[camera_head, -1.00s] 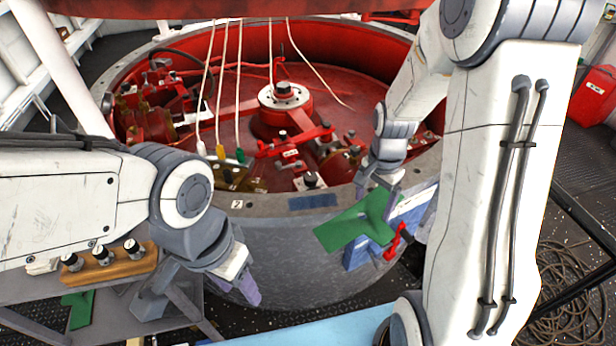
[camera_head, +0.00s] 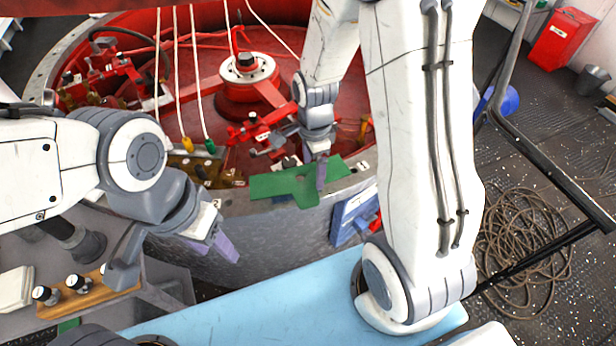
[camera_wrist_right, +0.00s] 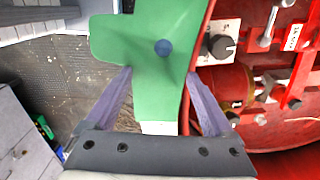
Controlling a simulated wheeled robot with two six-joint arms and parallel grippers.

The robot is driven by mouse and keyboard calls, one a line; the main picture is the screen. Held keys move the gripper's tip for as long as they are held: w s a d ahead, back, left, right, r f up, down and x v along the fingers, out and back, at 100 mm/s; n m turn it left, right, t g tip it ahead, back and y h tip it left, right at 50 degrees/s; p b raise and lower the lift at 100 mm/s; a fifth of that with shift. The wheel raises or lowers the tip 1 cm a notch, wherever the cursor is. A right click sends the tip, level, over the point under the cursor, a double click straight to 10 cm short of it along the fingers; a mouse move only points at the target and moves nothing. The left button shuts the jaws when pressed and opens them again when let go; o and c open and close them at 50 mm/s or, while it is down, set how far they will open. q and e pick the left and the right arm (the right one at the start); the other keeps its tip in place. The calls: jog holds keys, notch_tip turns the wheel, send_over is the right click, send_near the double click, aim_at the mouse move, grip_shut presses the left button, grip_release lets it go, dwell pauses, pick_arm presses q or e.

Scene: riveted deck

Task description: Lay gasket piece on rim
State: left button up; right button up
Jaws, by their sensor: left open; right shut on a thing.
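The green gasket piece (camera_head: 283,187) is a flat shape with a tab, over the near side of the drum's grey rim (camera_head: 233,208). My right gripper (camera_head: 321,178) is shut on it from above. In the right wrist view the gasket piece (camera_wrist_right: 150,40), with a dark round spot, lies between the fingers of the right gripper (camera_wrist_right: 158,76). I cannot tell whether it touches the rim; it hides the rim below it. My left gripper (camera_head: 217,247) is open and empty, in front of the drum's outer wall, left of the gasket piece.
The red drum interior holds clamps, a central hub (camera_head: 248,70) and hanging cords. A blue box (camera_head: 350,217) is on the drum's outer wall. A wooden block with knobs (camera_head: 88,290) sits at lower left. A coiled hose (camera_head: 525,235) lies on the floor at right.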

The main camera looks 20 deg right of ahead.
aim_at(309, 175)
jog(key=shift+a+f, duration=0.45)
jog(key=shift+a, duration=0.15)
jog(key=shift+f, duration=1.85)
jog(key=shift+f, duration=0.1)
jog(key=shift+f, duration=0.1)
jog(key=o, duration=1.1)
